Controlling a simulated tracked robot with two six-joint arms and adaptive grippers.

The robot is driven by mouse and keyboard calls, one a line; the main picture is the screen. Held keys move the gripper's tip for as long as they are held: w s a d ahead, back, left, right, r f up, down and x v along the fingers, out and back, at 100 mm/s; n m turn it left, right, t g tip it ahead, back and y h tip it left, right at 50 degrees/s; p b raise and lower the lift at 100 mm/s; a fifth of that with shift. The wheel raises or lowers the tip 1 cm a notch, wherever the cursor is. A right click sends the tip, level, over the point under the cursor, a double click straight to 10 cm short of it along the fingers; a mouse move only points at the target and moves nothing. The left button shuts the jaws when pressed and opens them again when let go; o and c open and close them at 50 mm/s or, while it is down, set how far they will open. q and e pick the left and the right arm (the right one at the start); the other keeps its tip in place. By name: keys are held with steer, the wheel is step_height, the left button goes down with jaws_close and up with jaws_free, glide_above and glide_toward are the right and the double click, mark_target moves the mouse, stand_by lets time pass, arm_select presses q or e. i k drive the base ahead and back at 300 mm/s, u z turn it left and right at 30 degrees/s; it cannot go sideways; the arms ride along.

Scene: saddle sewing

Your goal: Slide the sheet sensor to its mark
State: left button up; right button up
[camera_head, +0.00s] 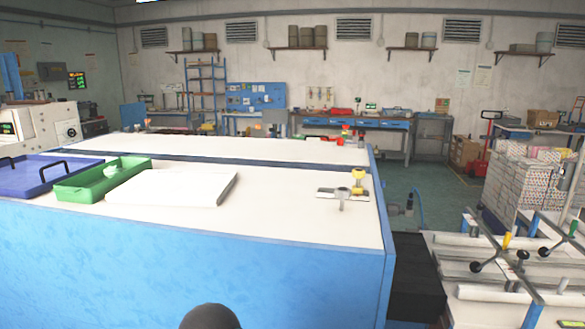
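A small metal fixture with a yellow knob (358,175) sits near the right end of the white-topped blue machine table (290,205). It has a flat grey plate and a short upright post in front, and looks like the sheet sensor. I cannot make out a mark for it at this size. A stack of white sheets (172,187) lies flat on the table to its left, apart from it. Neither of my grippers is in view.
A green tray (74,195) and a blue tray (18,189) stand at the table's left. The white top between the sheets and the fixture is clear. Clamp frames with dark knobs (497,262) stand at the lower right, near stacked printed sheets (520,185).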

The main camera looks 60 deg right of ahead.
mark_target(357, 173)
steer(key=u, duration=0.25)
steer(key=k, duration=0.4)
steer(key=z, duration=3.2)
steer(key=k, duration=0.1)
steer(key=u, duration=1.75)
